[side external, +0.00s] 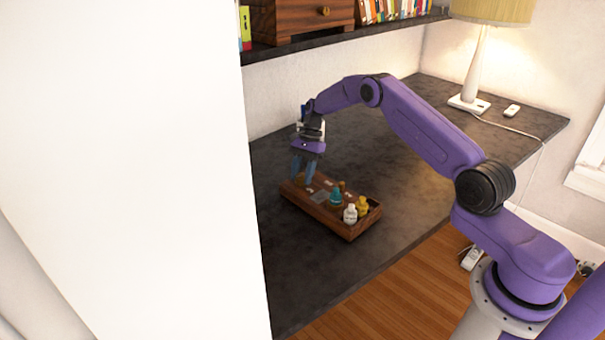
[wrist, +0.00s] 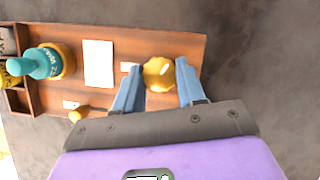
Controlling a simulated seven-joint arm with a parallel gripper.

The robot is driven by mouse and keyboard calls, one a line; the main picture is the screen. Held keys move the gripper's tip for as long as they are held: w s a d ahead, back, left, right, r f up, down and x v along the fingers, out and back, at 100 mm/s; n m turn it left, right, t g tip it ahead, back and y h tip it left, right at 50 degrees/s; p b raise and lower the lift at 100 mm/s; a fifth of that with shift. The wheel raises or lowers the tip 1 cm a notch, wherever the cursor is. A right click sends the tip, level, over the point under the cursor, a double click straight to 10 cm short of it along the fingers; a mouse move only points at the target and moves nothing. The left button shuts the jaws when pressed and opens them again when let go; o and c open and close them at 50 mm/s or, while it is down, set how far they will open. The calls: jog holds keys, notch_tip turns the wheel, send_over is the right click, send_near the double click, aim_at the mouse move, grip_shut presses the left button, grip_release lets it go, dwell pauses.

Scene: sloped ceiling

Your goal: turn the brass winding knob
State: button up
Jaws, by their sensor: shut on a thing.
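The round brass winding knob (wrist: 158,74) is on the wooden tray (wrist: 150,44), near one end. My gripper (wrist: 160,67) is over that end, with its blue fingers on both sides of the knob and shut on it. In the side external view my gripper (side external: 303,182) points down at the left end of the tray (side external: 322,216), and the fingers mostly hide the knob there.
The tray also holds a teal bottle (side external: 336,197), a white bottle (side external: 350,214), a yellow bottle (side external: 362,206) and a pale card (wrist: 98,63). A small peg (wrist: 88,113) is near the fingers. A lamp (side external: 478,65) stands at the back right. The dark desktop around the tray is clear.

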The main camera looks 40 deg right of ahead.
jog(key=n+g, duration=0.1)
jog(key=n, duration=0.2)
jog(key=shift+w+n+h, duration=0.15)
jog(key=shift+n+h, duration=0.15)
jog(key=shift+n, duration=0.1)
jog(key=shift+a+n+g+h, duration=0.1)
jog(key=shift+n+g+h, duration=0.45)
jog(key=shift+n, duration=1.65)
jog(key=shift+g, duration=0.25)
jog(key=o, duration=1.1)
jog(key=shift+c, duration=0.2)
jog(key=shift+r, duration=0.15)
